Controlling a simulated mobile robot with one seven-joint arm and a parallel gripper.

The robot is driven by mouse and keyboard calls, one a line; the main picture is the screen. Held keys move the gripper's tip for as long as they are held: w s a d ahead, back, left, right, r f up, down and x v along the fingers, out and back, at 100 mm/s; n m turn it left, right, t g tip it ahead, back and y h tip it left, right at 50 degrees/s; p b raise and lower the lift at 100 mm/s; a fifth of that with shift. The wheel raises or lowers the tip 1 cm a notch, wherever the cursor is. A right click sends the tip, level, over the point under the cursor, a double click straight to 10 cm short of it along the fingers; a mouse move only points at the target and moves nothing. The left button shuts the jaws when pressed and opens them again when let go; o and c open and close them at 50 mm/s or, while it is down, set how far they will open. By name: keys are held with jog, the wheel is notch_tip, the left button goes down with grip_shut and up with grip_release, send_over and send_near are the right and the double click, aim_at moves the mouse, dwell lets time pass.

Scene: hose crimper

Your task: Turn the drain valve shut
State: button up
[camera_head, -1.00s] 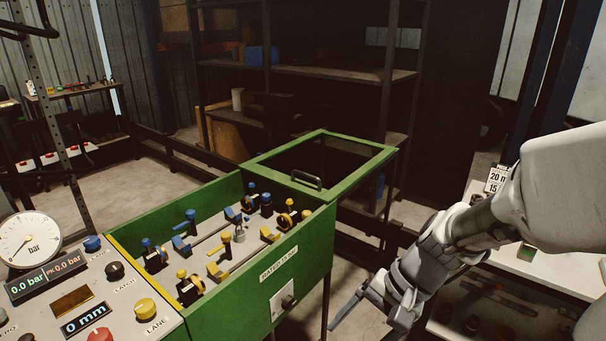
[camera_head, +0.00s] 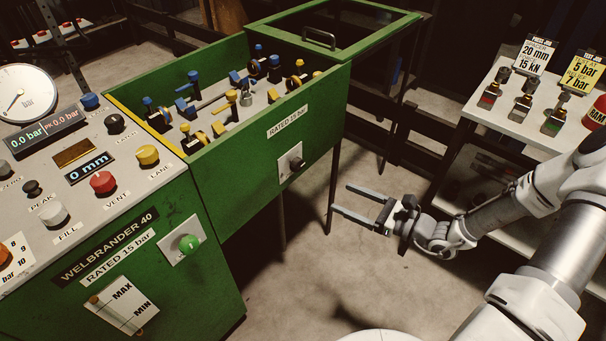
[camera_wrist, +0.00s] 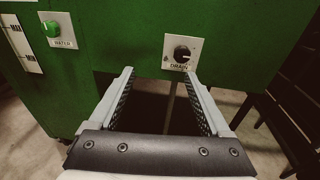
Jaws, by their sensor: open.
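The drain valve is a black round knob (camera_head: 297,163) on a white plate on the green side of the machine's tank. It also shows in the wrist view (camera_wrist: 181,53), above the label "DRAIN". A pale mark on the knob shows there, pointing roughly sideways. My gripper (camera_head: 342,198) is open and empty, to the right of the valve and apart from it. In the wrist view, my two fingers (camera_wrist: 158,75) reach toward the green panel, with the knob just beyond the right fingertip.
A green water knob (camera_head: 188,243) sits on the cabinet front at left; it also shows in the wrist view (camera_wrist: 53,28). A control panel (camera_head: 130,140) stands above it. A white bench (camera_head: 530,120) with several fittings is at right. The floor between is clear.

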notch_tip(320, 180, down, 3)
jog(key=w+d+m+t+h, duration=0.1)
jog(key=w+d+m+t, duration=0.1)
jog(key=m+t, duration=0.1)
jog(key=b, duration=0.5)
send_near(300, 166)
jog(key=shift+m, duration=0.3)
jog(key=x, duration=0.8)
jog(key=shift+w+a, duration=0.25)
jog(key=shift+a, duration=0.05)
grip_shut()
jog(key=shift+p, duration=0.35)
